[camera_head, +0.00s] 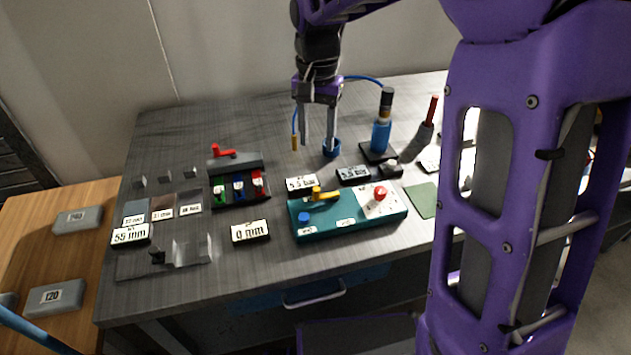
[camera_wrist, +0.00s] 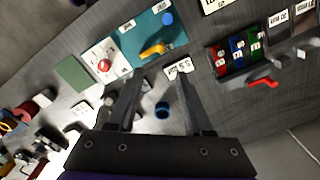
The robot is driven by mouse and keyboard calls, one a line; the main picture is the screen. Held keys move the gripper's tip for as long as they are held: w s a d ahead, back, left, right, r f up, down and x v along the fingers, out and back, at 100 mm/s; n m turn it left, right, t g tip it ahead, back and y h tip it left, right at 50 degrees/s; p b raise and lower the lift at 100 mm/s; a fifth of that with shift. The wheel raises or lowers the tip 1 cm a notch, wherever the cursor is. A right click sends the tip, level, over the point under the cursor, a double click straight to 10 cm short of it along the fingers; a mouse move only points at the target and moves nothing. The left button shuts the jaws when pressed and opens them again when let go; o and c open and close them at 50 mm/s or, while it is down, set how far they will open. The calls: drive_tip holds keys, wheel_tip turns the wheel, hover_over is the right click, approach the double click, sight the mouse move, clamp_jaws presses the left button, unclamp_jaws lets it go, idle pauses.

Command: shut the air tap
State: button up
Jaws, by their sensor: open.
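A teal control box (camera_head: 345,224) stands near the front of the grey bench, with a yellow lever (camera_head: 322,195), a blue button (camera_head: 303,217) and a red knob (camera_head: 380,192). The yellow lever also shows in the wrist view (camera_wrist: 152,50). It lies roughly along the box; I cannot read the small labels beside it. A second, red lever (camera_head: 222,152) sits on a grey block at the left. Which lever is the air tap is not legible. My gripper (camera_head: 318,145) is open and empty, pointing down behind the teal box, near a small blue cup (camera_head: 331,149).
A blue hose with a brass end (camera_head: 295,143) hangs beside my gripper. A blue bottle-like cylinder (camera_head: 381,134) and a red-handled tool (camera_head: 430,121) stand to the right. A green pad (camera_head: 421,201) lies right.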

sight(316, 189)
wheel_tip(316, 189, down, 14)
drive_tip(key=shift+r+b, duration=0.25)
drive_tip(key=shift+b, duration=0.7)
drive_tip(key=shift+c, duration=0.3)
clamp_jaws()
